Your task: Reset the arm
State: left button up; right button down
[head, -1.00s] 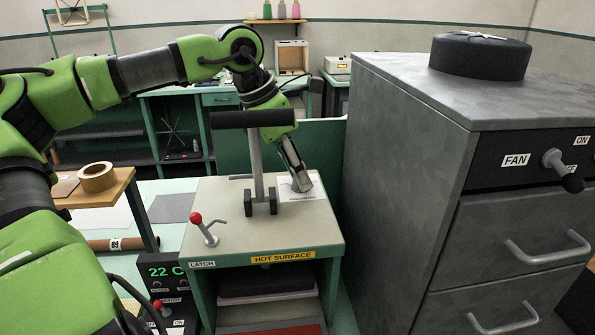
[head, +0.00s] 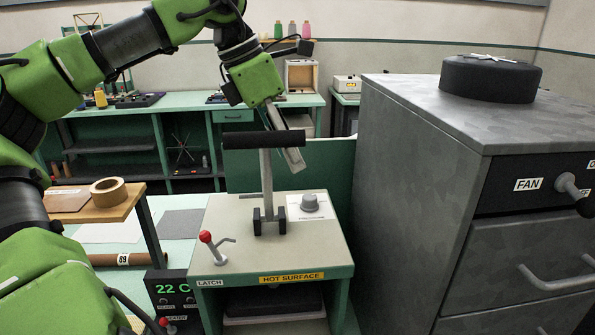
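My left arm comes in from the left and arches over the press. My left gripper (head: 290,152) hangs above and behind the black crossbar handle (head: 263,139), with its grey fingers pointing down. The fingers look close together, but the handle hides part of them and I cannot tell whether they are shut. The lever handle stands upright on the pale press top (head: 236,232). A grey knob (head: 310,202) on a white plate is at the right of the press top. A red-tipped latch lever (head: 206,238) stands at the front left. My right gripper is not in view.
A tall grey cabinet (head: 405,180) with a FAN panel (head: 527,184) and a round black item (head: 490,78) on top stands close on the right. A small wooden shelf (head: 100,205) holding a tape roll (head: 108,190) is at left. A green workbench (head: 190,112) is behind.

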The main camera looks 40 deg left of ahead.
pick_arm(q)
jog(key=shift+v, duration=0.85)
